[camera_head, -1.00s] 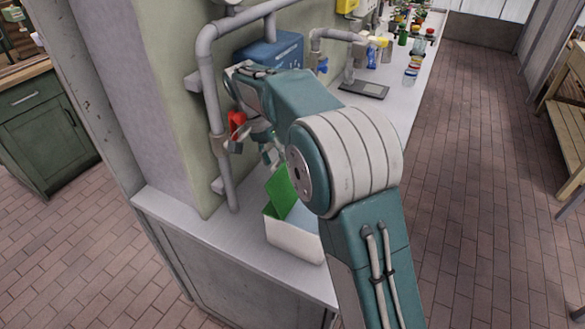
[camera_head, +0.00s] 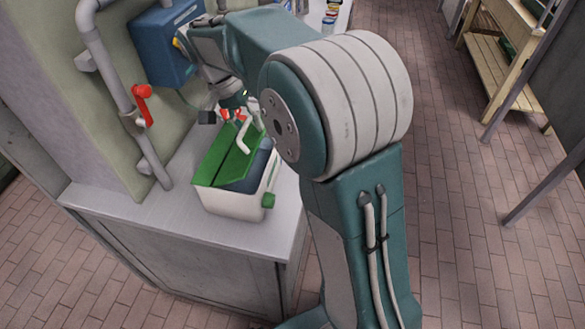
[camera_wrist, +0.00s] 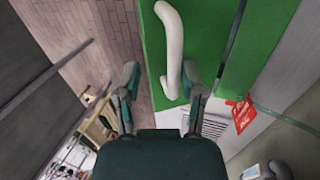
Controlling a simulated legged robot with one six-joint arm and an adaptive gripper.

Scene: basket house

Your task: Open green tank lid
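A white bent handle (camera_head: 244,136) sticks out from the lid. In the wrist view the green lid (camera_wrist: 207,40) lies ahead, and the white handle (camera_wrist: 173,50) reaches down between my fingers, nearer the right one. My gripper (camera_wrist: 160,78) is open, its fingers apart. In the head view my gripper (camera_head: 235,105) is above the lid's far side, partly hidden.
A red valve handle (camera_head: 142,104) on a grey pipe (camera_head: 115,75) stands left of the tank. A blue box (camera_head: 160,50) is on the wall behind. The counter's front left (camera_head: 130,220) is clear. A wooden bench (camera_head: 500,65) stands across the brick floor.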

